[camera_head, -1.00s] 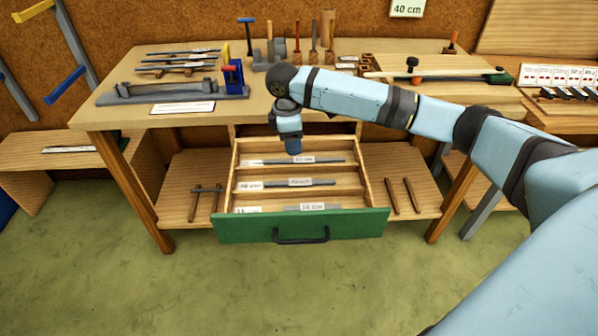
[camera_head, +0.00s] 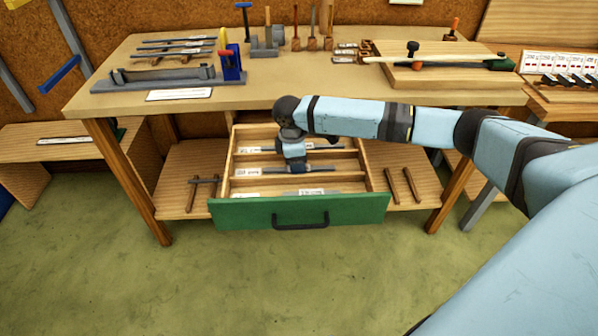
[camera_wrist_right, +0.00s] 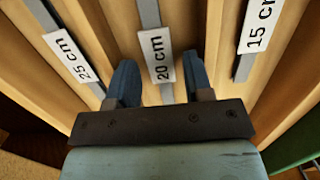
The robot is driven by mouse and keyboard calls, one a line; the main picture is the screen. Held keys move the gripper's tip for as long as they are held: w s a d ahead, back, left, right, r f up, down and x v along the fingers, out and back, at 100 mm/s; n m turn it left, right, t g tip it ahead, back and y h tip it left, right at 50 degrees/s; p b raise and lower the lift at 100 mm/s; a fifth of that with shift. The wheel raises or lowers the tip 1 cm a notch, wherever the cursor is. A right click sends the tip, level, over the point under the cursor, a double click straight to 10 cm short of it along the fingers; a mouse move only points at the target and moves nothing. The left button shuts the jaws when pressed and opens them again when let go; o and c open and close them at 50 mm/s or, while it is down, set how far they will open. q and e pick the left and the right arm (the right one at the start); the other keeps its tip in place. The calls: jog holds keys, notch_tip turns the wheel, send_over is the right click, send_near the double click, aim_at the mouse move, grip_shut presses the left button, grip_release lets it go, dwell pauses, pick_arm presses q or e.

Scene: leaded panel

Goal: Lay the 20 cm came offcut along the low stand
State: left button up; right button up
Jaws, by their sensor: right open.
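The 20 cm came offcut (camera_wrist_right: 148,12) is a thin grey strip with a white "20 cm" label, lying in the middle compartment of the open drawer (camera_head: 235,213). My right gripper (camera_head: 297,167) is down at the drawer's middle compartment. In the right wrist view the right gripper (camera_wrist_right: 161,80) is open, with one blue finger on each side of the offcut and its label between them. Whether a finger touches the strip cannot be told. I cannot tell for sure which object is the low stand. My left gripper is not in view.
The 25 cm strip (camera_wrist_right: 42,15) and the 15 cm strip (camera_wrist_right: 243,66) lie in the neighbouring compartments behind wooden dividers. The workbench (camera_head: 260,95) above holds a grey long-based fixture (camera_head: 150,86), several strips and tools. A low bench (camera_head: 30,165) stands at left.

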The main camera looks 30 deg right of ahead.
jog(key=shift+d+f, duration=0.1)
jog(key=shift+f, duration=0.5)
grip_shut()
jog(key=shift+r, duration=0.1)
jog(key=shift+r, duration=0.1)
